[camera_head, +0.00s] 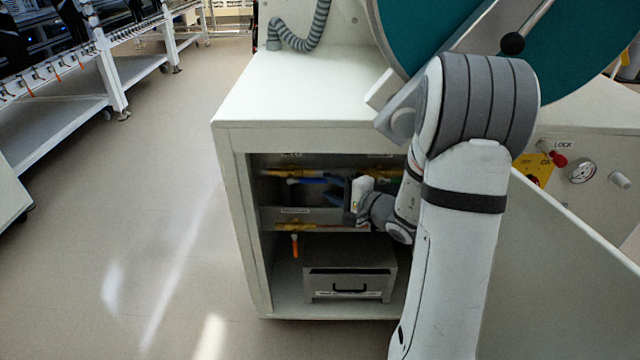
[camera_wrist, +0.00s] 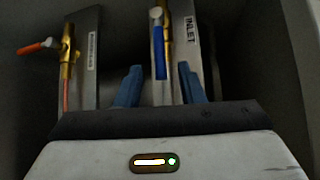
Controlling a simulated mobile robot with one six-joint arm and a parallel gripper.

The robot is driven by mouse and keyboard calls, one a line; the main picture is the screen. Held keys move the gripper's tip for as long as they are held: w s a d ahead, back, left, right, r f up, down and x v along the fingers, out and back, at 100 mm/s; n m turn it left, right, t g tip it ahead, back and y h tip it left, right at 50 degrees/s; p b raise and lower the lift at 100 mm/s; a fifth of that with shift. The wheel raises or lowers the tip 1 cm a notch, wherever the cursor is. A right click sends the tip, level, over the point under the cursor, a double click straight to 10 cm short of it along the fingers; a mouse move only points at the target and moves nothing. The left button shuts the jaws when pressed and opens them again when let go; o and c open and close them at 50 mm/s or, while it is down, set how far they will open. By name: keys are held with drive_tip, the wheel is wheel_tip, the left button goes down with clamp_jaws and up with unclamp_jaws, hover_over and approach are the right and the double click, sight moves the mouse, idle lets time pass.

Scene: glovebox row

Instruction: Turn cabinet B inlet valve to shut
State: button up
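The inlet valve has a blue lever (camera_wrist: 160,62) and a brass body on a panel labelled INLET (camera_wrist: 190,34). The lever lies in line with the brass pipe. In the head view the blue lever (camera_head: 312,181) shows on the upper panel inside the open cabinet. My gripper (camera_wrist: 160,70) is open, with one blue finger on each side of the lever. Gaps show between the lever and both fingers, and it is not gripped. In the head view my gripper (camera_head: 338,190) reaches into the cabinet, and my arm hides its right part.
A second valve with an orange lever (camera_wrist: 38,47) sits on the left panel, its lever crosswise to the pipe; it also shows in the head view (camera_head: 295,245). A grey drawer box (camera_head: 350,270) stands below. The cabinet's left wall (camera_head: 250,230) bounds the opening. The floor at left is clear.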

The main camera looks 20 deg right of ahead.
sight(319, 182)
drive_tip(key=shift+b+x, duration=0.3)
drive_tip(key=shift+x, duration=1.9)
drive_tip(key=shift+c, duration=0.3)
clamp_jaws()
